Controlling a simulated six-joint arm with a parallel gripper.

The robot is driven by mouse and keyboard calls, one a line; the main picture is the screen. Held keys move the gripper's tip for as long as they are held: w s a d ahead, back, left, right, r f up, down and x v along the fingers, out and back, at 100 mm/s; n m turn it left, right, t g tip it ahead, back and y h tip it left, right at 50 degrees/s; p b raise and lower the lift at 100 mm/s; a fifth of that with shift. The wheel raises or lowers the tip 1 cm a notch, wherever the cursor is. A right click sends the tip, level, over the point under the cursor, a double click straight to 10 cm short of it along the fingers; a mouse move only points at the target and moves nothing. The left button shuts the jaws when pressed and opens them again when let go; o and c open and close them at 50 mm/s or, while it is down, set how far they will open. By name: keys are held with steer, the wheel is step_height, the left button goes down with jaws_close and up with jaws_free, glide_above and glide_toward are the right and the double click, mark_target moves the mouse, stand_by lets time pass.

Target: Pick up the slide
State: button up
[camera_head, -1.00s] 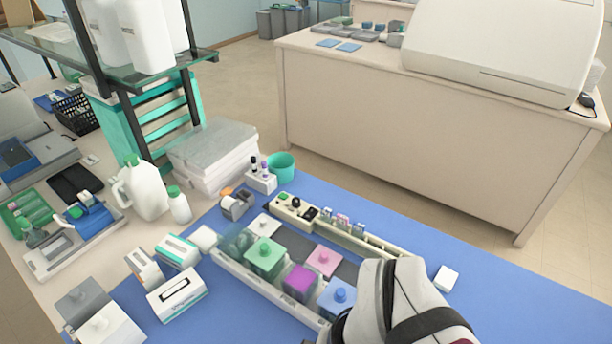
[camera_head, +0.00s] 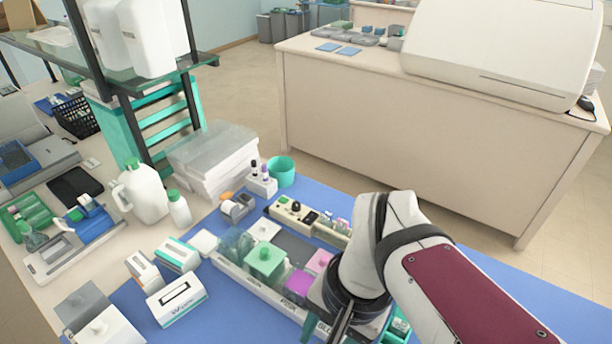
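Several small slides with coloured ends (camera_head: 335,222) stand upright in the narrow cream rack behind the staining tray. My arm covers the right part of this rack, and I cannot tell whether more slides are behind it. My gripper (camera_head: 340,328) is at the bottom edge, in front of the tray's right end, pointing down. Its dark fingers are partly cut off by the frame, so I cannot see whether they are open or hold anything. The staining tray (camera_head: 255,290) holds a green jar (camera_head: 265,260), a purple jar (camera_head: 298,284) and a pink jar (camera_head: 319,261).
A control box (camera_head: 292,209) adjoins the slide rack. A tape dispenser (camera_head: 237,206), a teal cup (camera_head: 281,171) and a small bottle holder (camera_head: 261,184) stand behind the tray. White boxes (camera_head: 177,300) lie left of it. The blue mat (camera_head: 500,290) is clear at right.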

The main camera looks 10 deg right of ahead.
steer(key=w+d+r+m+t, duration=0.15)
steer(key=w+m, duration=0.25)
steer(key=w, duration=0.5)
steer(key=w+d+r+m, duration=0.1)
steer(key=w+d+m, duration=0.3)
steer(key=w, duration=0.5)
steer(key=m+t+y, duration=0.1)
steer(key=m, duration=0.9)
glide_above(327, 213)
steer(key=s+d, duration=0.3)
steer(key=s, duration=0.1)
step_height(327, 213, down, 8)
steer(key=shift+t, duration=0.25)
steer(key=x, duration=1.3)
steer(key=shift+w+d+f, duration=0.3)
steer(key=shift+f, duration=0.05)
jaws_close()
